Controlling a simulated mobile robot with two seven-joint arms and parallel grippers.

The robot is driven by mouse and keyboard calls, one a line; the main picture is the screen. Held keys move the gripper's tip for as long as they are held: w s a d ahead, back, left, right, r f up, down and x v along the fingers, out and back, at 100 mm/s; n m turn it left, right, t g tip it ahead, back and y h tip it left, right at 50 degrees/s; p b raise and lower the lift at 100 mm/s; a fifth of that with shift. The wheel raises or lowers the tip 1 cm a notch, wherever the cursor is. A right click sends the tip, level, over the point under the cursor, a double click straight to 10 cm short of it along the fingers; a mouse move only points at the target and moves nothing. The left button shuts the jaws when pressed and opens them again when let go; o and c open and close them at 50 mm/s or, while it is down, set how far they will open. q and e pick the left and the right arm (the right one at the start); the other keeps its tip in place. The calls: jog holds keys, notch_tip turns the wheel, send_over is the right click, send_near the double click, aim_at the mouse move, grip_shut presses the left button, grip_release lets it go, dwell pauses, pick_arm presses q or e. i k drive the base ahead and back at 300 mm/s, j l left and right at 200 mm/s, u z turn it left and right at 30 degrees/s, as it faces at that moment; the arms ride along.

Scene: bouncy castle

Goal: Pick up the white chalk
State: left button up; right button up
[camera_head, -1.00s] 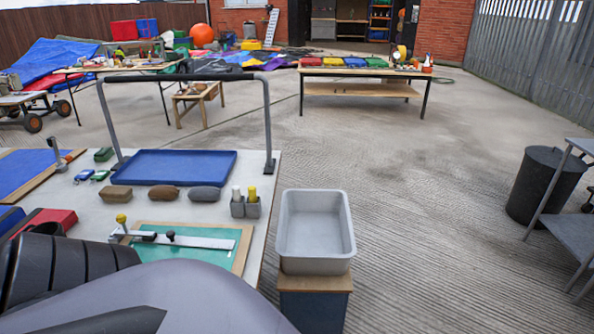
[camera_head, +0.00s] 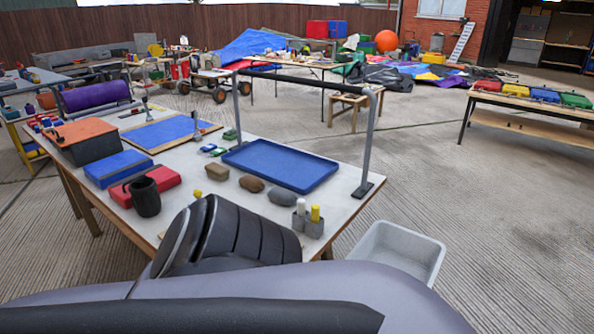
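A white chalk-like stick (camera_head: 301,206) stands upright in a grey two-part holder (camera_head: 308,226) near the front right edge of the white work table (camera_head: 350,179). A yellow stick (camera_head: 315,213) stands beside it in the same holder. Only the upper part of the white stick shows above the holder. My dark grey arm links fill the bottom of the head view and hide part of the table's near side. Neither of my grippers shows.
A blue tray (camera_head: 282,167) lies under a dark bar frame (camera_head: 376,135) on the table. Several stones, boxes and a black mug (camera_head: 146,197) sit around it. A grey tub (camera_head: 399,252) stands right of the table.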

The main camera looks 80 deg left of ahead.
aim_at(301, 202)
jog(key=i+u, duration=0.2)
jog(key=u, duration=0.2)
jog(key=i+u, duration=0.2)
jog(key=u, duration=0.15)
jog(key=i+u, duration=0.15)
jog(key=u, duration=0.25)
